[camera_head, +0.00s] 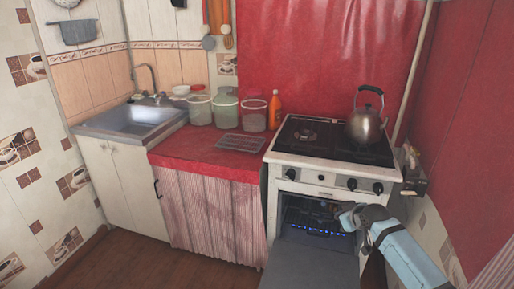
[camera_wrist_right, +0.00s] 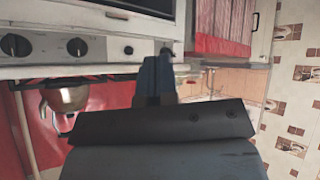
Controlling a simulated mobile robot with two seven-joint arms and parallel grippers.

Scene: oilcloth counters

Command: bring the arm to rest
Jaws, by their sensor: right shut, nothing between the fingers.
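My right arm comes in from the right in the head view, and its gripper (camera_head: 328,211) is in front of the stove's (camera_head: 295,180) open oven. The dark fingers are hard to make out against the dark oven. In the right wrist view, which is upside down, the right gripper (camera_wrist_right: 158,78) is shut and empty, with the fingers together near the stove's front panel (camera_wrist_right: 100,47). My left gripper is not in view.
The oven door (camera_head: 305,268) hangs open, with blue flames (camera_head: 318,231) inside. A steel kettle (camera_head: 366,122) stands on the hob. A red counter (camera_head: 195,150) holds a rack (camera_head: 240,145), several clear containers (camera_head: 225,108) and an orange bottle (camera_head: 275,108). A sink (camera_head: 135,122) is at the left.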

